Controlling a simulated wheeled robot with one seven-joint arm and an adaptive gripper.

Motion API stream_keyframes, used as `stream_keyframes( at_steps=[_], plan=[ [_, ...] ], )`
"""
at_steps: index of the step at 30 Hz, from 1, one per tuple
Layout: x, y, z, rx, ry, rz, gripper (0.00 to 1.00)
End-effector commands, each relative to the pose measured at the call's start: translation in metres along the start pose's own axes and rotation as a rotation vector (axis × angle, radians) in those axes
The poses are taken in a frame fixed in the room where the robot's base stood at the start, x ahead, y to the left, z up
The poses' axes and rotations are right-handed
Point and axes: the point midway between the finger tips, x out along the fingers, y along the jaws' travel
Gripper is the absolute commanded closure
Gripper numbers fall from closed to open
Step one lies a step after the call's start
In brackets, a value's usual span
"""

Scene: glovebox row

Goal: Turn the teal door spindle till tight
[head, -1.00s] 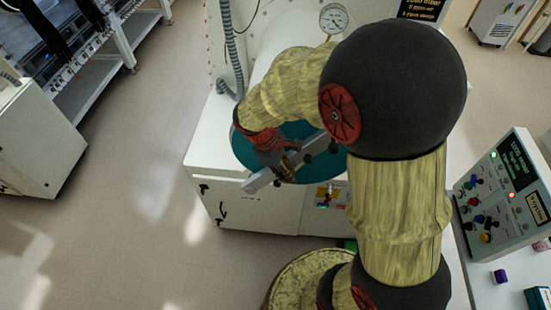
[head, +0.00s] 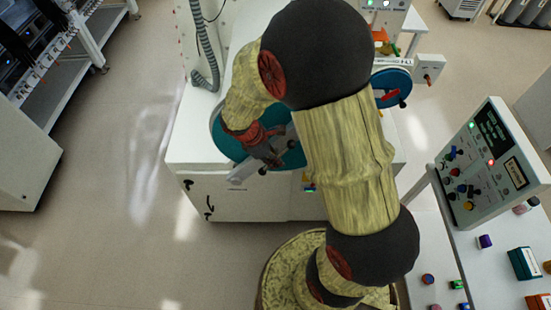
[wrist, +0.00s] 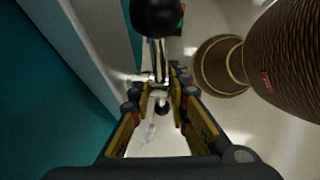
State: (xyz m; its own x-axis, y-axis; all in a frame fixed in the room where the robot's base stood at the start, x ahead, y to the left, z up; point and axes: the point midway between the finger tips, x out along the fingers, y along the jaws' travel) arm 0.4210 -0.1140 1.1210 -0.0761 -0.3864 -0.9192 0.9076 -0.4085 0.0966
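The round teal door (head: 226,145) is on the white glovebox's front in the head view, partly hidden by my arm. A pale grey bar (head: 243,171) crosses it. The spindle's handle shows beside my gripper as black knobs (head: 291,144). In the wrist view, the handle is a chrome rod (wrist: 155,62) with a large black ball (wrist: 157,14) at top. My gripper (head: 272,158) is at the spindle in front of the door. In the wrist view, my gripper's fingers (wrist: 158,82) are apart, with the rod between their tips and gaps beside it. Contact is unclear.
A smaller teal disc (head: 391,80) with a red handle is at the glovebox's right side. A control console (head: 490,160) stands on a white bench at right with small coloured items. A ribbed brown cylinder (wrist: 285,55) is at right in the wrist view. The floor at left is clear.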

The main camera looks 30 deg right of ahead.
Motion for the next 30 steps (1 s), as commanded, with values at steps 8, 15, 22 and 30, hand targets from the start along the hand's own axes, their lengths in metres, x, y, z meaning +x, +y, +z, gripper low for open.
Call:
stream_keyframes(
  at_steps=[8,15,22,30],
  plan=[
    [0.0015,0.0002,0.0000,0.000,0.001,0.001,0.83],
    [0.0014,0.0001,0.0000,0.001,0.001,0.000,0.96],
    [0.0012,0.0002,0.0000,0.001,0.001,0.001,1.00],
    [0.0011,0.0004,-0.0001,0.001,0.001,0.001,1.00]
  ],
)
